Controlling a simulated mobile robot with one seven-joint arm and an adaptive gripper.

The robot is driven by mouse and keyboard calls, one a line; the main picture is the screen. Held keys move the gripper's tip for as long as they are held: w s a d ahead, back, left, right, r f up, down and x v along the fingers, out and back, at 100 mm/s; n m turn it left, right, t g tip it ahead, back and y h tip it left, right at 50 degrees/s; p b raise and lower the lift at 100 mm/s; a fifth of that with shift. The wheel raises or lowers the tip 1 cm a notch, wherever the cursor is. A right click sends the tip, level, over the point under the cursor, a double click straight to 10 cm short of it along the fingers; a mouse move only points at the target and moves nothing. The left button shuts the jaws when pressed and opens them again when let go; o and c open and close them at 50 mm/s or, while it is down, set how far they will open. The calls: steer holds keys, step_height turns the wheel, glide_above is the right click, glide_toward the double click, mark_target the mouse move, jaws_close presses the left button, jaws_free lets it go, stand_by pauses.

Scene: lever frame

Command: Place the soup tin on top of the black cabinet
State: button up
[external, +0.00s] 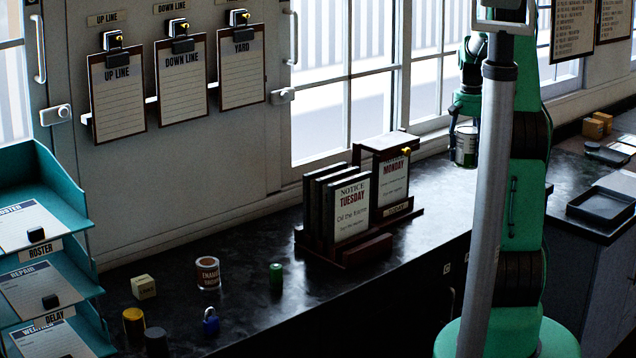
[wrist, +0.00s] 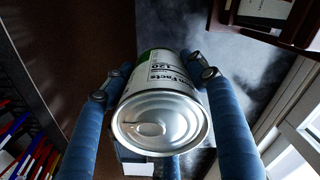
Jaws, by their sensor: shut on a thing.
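The soup tin (external: 466,148), with a silver lid and a white and green label, hangs in my gripper (external: 465,122) in front of the window, above the dark counter. In the wrist view the tin (wrist: 160,122) lies between the blue fingers of my gripper (wrist: 155,84), its ring-pull end toward the camera. The fingers are shut on its sides. A dark-topped cabinet (external: 592,268) stands at the right edge, partly out of frame. I cannot tell whether this or the long dark counter cabinet (external: 400,265) is the black cabinet.
A notice rack (external: 375,240) stands on the counter left of the tin. A mug (external: 208,273), green can (external: 276,277), blue padlock (external: 211,322) and other small items lie further left. A black tray (external: 601,206) sits on the right-hand top. Counter between rack and tin looks clear.

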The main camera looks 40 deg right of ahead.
step_height(320, 180, down, 12)
steer(key=shift+w, duration=0.1)
steer(key=shift+w+d, duration=0.1)
steer(key=shift+w, duration=0.05)
steer(key=w+d, duration=0.3)
steer(key=w+d+f, duration=0.1)
steer(key=w+d, duration=0.7)
steer(key=shift+w+f+p, duration=0.2)
steer(key=shift+p, duration=0.2)
stand_by(0.3)
steer(key=shift+f, duration=1.75)
steer(key=shift+f, duration=0.1)
steer(key=o, duration=1.6)
steer(key=shift+a, duration=0.1)
step_height(320, 180, up, 12)
steer(key=shift+r, duration=0.1)
